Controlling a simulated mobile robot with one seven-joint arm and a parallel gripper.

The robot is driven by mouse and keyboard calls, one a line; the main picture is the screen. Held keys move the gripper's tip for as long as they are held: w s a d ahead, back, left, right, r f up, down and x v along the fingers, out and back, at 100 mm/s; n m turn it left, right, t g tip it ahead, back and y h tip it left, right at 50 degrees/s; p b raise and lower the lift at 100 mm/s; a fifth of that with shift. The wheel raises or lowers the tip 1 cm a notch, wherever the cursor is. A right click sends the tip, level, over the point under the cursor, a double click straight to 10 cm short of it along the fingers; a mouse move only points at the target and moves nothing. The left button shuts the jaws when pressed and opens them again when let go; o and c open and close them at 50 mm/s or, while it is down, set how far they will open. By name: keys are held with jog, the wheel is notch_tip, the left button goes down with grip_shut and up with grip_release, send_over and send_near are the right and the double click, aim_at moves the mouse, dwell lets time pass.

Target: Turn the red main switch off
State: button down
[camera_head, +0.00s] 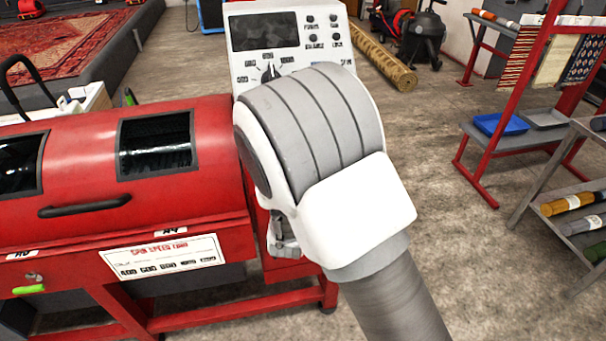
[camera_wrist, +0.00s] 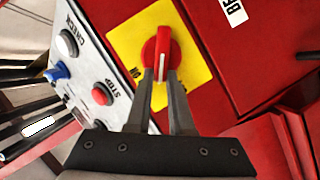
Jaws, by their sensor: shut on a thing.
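The red main switch (camera_wrist: 161,50) is a round red knob with a raised handle on a yellow plate (camera_wrist: 193,68), in the wrist view. The handle lies nearly along the picture's up-down direction. "ON" shows at the plate's lower left; the lettering at the lower right is mostly hidden by a finger. My gripper (camera_wrist: 161,78) is shut on the lower part of the switch handle, with one dark finger on each side. In the head view my arm hides the switch, and only a bit of my gripper (camera_head: 283,240) shows beside the red machine.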

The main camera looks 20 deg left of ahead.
jog(key=shift+s+a+f+n+t+h+b, duration=0.1)
jog(key=shift+f+n+t, duration=0.3)
jog(key=shift+n, duration=0.6)
jog(key=shift+w+a+f+n+t+h+b, duration=0.1)
jog(key=shift+a+f+n+t, duration=0.1)
jog(key=shift+n+t, duration=0.6)
jog(key=shift+s+a+f+n+t+h+b, duration=0.1)
jog(key=shift+f+n+t, duration=0.15)
jog(key=shift+n, duration=0.95)
jog(key=c, duration=0.9)
grip_release()
jog(key=shift+o, duration=0.5)
jog(key=shift+d+f, duration=0.1)
jog(key=shift+f, duration=0.05)
